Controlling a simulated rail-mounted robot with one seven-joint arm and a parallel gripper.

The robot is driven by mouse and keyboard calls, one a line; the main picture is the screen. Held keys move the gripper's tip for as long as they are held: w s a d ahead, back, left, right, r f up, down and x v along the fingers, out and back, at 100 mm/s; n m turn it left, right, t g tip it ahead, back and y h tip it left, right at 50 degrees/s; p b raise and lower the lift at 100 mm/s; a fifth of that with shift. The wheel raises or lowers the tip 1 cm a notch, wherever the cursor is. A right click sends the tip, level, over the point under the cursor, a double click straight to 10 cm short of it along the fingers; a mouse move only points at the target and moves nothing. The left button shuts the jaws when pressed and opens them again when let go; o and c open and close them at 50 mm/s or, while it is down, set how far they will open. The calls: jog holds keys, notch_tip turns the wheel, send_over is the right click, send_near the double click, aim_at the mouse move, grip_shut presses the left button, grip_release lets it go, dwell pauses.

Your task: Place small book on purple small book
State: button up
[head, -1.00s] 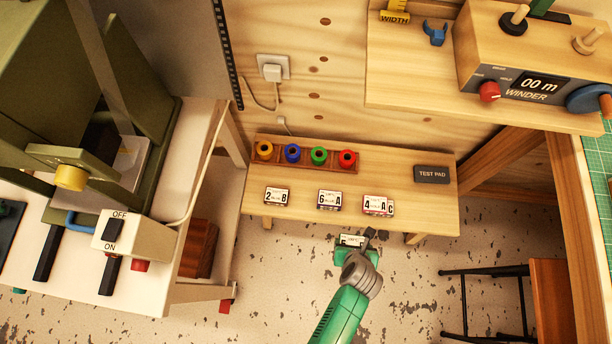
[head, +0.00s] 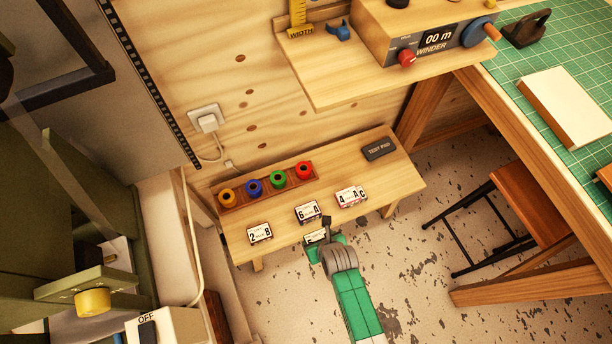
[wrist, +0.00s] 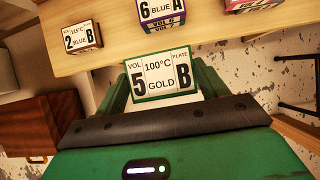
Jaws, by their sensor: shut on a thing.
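My gripper (head: 322,243) is shut on a small book (wrist: 165,78) with a green edge and a white cover reading VOL 5, 100°C, GOLD, B. The held book also shows in the head view (head: 314,237), near the front edge of the low wooden bench (head: 375,178). The purple small book (wrist: 162,27), marked 6 BLUE A, lies on the bench beyond the held book. In the head view it is the middle book (head: 307,212) of the row. The held book is apart from it.
Book 2 BLUE B (head: 260,233), brown-edged, lies left of the purple book; pink-edged book 4 (head: 350,196) lies right. Behind are a wooden rack (head: 238,197) of coloured rolls and a dark test pad (head: 379,148). A shelf (head: 345,85) with a winder overhangs behind.

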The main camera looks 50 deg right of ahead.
jog(key=b, duration=0.6)
send_over(307, 208)
jog(key=s, duration=0.2)
jog(key=shift+w+a+f, duration=0.2)
jog(key=shift+a+f, duration=0.15)
jog(key=shift+f, duration=0.15)
notch_tip(307, 208, down, 4)
jog(key=b, duration=0.2)
jog(key=shift+b, duration=0.3)
jog(key=shift+s+r, duration=0.1)
jog(key=shift+r, duration=0.15)
jog(key=o, duration=1)
jog(key=shift+f, duration=0.15)
jog(key=shift+r+p, duration=0.3)
jog(key=shift+p, duration=0.05)
jog(key=p+v, duration=0.8)
jog(key=v, duration=0.3)
jog(key=shift+s+r, duration=0.2)
jog(key=shift+r, duration=0.15)
jog(key=shift+a, duration=0.1)
